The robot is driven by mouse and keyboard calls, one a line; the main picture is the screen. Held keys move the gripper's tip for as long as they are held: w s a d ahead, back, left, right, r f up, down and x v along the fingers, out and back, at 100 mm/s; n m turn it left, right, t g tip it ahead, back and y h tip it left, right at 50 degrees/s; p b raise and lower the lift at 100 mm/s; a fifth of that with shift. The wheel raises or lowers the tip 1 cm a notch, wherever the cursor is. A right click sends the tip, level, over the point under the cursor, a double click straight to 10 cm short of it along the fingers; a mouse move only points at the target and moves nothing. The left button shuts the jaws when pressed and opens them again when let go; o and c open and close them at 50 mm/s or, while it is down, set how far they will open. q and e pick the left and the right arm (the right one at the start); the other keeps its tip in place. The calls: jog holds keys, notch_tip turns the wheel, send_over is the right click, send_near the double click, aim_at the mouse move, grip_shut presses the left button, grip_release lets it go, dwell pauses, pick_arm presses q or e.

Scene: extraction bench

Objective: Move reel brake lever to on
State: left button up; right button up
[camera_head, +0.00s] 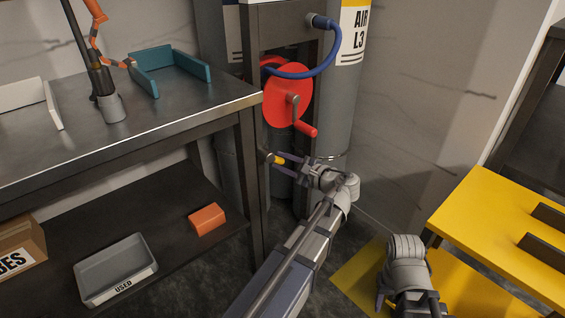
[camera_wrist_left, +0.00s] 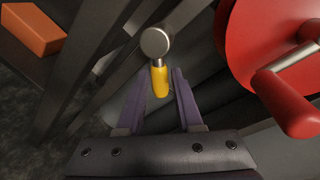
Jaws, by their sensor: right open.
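The reel brake lever (camera_head: 278,159) has a yellow grip and a round grey end, and sits below the red hose reel (camera_head: 287,96). In the left wrist view the lever's yellow grip (camera_wrist_left: 160,80) lies between the purple fingers of my left gripper (camera_wrist_left: 160,82), with the grey end beyond the fingertips. A gap shows on each side, so the left gripper is open around the grip, not clamped. It also shows in the head view (camera_head: 283,161). My right gripper (camera_head: 383,298) is low at the bottom right, open, away from the lever; its fingers are partly hidden.
The reel's red crank handle (camera_head: 306,129) hangs just above my left gripper, close on its right in the wrist view. A dark bench (camera_head: 130,135) stands at left, its leg near the lever. A grey cylinder (camera_head: 340,110) stands behind. A yellow table (camera_head: 495,225) is at right.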

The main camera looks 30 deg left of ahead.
pick_arm(q)
jog(key=o, duration=0.4)
jog(key=p+v, duration=0.1)
jog(key=v, duration=0.7)
dwell(0.4)
jog(key=s+d+f+n+g+h+p, duration=0.2)
jog(key=s+d+f+n+h+p, duration=0.15)
jog(key=s+d+h+p, duration=0.5)
jog(key=s+d+f+n+g+h+p, duration=0.2)
jog(key=s+d+n+g+h+p, duration=0.25)
jog(key=s+d, duration=0.6)
notch_tip(320, 180, up, 37)
jog(key=w+t+h+p, duration=0.1)
jog(key=w+t+p, duration=0.1)
jog(key=p, duration=3.5)
jog(key=shift+d+m, duration=0.4)
jog(key=shift+d, duration=0.05)
